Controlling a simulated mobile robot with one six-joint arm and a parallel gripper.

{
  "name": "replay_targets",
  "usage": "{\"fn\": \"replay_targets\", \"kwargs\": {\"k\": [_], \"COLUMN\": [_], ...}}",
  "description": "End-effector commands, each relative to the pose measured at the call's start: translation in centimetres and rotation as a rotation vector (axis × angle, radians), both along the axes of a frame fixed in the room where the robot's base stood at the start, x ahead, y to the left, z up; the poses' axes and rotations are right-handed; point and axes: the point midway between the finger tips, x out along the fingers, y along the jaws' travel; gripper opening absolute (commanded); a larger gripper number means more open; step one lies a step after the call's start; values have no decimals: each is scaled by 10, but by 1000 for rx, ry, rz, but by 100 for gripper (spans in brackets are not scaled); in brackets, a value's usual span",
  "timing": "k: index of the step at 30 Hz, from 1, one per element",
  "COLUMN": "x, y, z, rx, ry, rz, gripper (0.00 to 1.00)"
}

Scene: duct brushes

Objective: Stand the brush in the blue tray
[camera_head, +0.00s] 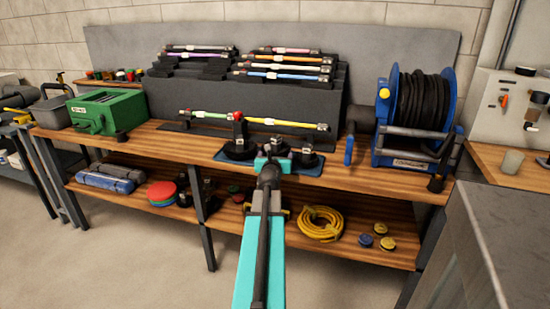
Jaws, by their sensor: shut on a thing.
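The blue tray (314,171) lies on the workbench's wooden top near its front edge. My teal gripper (267,160) is over the middle front of the tray, between these two. It is shut on a dark brush (279,147), which shows just beyond the fingers. My arm and gripper hide its lower part, so I cannot tell whether it touches the tray.
Behind the tray, a dark stepped rack (330,112) holds several coloured rods. A blue hose reel (415,115) stands to the right and a green box (107,110) to the left. A yellow hose coil (320,224) lies on the lower shelf. Bare benchtop shows left of the tray.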

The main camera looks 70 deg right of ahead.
Motion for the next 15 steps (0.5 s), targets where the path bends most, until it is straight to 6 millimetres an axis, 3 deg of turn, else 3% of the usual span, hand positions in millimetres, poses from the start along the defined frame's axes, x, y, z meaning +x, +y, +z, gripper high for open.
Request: {"fn": "replay_targets", "kwargs": {"k": [15], "x": [0], "y": [0], "z": [-6], "rx": [-1], "ry": [0], "rz": [0], "gripper": [51]}}
